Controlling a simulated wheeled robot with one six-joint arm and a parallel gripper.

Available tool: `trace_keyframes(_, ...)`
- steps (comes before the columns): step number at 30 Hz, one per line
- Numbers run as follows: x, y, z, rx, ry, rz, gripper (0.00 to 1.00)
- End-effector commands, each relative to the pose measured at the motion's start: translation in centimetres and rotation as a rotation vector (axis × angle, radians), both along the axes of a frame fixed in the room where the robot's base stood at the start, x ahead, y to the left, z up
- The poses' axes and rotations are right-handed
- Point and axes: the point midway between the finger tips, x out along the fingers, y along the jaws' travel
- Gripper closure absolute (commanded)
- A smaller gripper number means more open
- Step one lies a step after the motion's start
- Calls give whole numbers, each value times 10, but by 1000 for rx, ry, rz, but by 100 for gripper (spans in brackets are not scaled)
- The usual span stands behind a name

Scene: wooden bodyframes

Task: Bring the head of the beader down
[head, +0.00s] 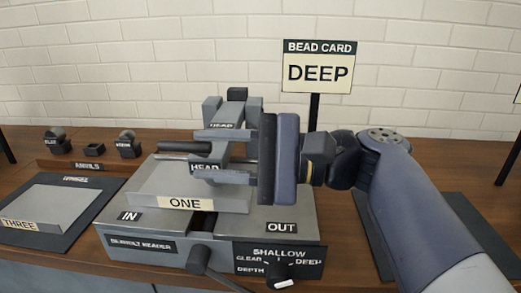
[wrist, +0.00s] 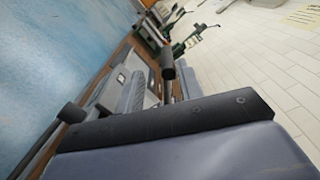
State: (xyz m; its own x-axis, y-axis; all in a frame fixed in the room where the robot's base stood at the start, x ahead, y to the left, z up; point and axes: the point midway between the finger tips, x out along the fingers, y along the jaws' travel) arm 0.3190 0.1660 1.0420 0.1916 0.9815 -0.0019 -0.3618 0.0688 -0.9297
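The grey beader (head: 160,225) stands on the wooden bench, with a plate marked ONE (head: 185,203) on its bed. Its head (head: 236,112), marked HEAD, is raised above the bed. My gripper (head: 222,156) comes in from the right, its two fingers apart, one above the other, reaching across the head's grey upright. Whether they touch it I cannot tell. My gripper's dark palm hides part of the head's right side. In the wrist view a dark bar of my gripper and blurred machine parts show; the head is not clear there.
A bead card (head: 318,72) reads DEEP behind the beader. A depth dial (head: 280,283) and a dark handle (head: 198,258) are at the beader's front. Anvils (head: 95,150) stand at the back left, and a plate marked THREE (head: 60,212) lies left.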

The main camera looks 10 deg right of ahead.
Motion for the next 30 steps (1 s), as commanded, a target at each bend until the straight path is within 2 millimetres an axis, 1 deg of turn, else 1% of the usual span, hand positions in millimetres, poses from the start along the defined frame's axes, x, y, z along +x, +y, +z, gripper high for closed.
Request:
trace_keyframes(1,0,-7,1,0,1,-5,65)
trace_keyframes(9,-6,-39,0,0,2,-5,65)
trace_keyframes(15,-10,-58,0,0,3,-4,65)
trace_keyframes(21,-13,-67,-1,0,1,0,65)
trace_keyframes(30,-14,-68,-1,0,1,1,65)
